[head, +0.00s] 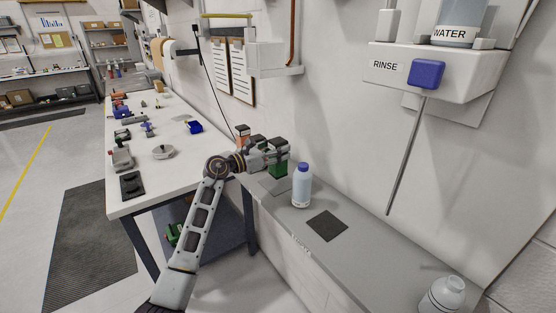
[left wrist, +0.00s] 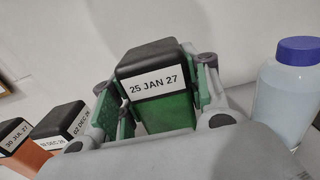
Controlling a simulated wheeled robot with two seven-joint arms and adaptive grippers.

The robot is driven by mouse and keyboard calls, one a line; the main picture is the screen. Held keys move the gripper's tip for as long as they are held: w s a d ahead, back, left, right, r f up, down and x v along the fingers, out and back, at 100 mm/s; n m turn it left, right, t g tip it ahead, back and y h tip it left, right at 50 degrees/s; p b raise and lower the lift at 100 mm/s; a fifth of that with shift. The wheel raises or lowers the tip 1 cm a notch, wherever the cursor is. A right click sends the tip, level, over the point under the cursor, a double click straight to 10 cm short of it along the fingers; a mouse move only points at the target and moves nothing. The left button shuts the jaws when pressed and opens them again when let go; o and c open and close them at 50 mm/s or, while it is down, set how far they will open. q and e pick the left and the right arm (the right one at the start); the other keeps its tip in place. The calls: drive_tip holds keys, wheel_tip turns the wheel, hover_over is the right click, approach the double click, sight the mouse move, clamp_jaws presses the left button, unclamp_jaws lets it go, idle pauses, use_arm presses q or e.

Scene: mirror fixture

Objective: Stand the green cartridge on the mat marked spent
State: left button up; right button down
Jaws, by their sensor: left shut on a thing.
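The green cartridge (head: 279,171) has a black top and, in the left wrist view (left wrist: 165,112), a white label reading 25 JAN 27. My left gripper (head: 277,153) is shut on it, one finger on each side, and it looks roughly upright. It is over the far part of the grey ledge, by a lighter grey mat (head: 280,187); I cannot tell whether its base touches anything. A dark mat (head: 327,226) lies bare nearer on the ledge. No marking is readable on either mat. My right gripper is not in view.
A blue-capped bottle (head: 302,188) stands between the mats, right of the cartridge; it also shows in the left wrist view (left wrist: 286,95). An orange cartridge (head: 242,132) and another dark-topped one (left wrist: 62,122) stand left of my gripper. A white bottle (head: 443,296) stands at the near end.

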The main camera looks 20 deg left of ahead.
sight(278, 171)
use_arm(q)
drive_tip(key=shift+f, duration=1.85)
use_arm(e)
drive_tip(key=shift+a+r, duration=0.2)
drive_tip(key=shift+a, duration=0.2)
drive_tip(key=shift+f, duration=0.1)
use_arm(q)
drive_tip(key=o, duration=1.2)
drive_tip(key=shift+f, duration=0.15)
drive_tip(key=shift+c, duration=0.2)
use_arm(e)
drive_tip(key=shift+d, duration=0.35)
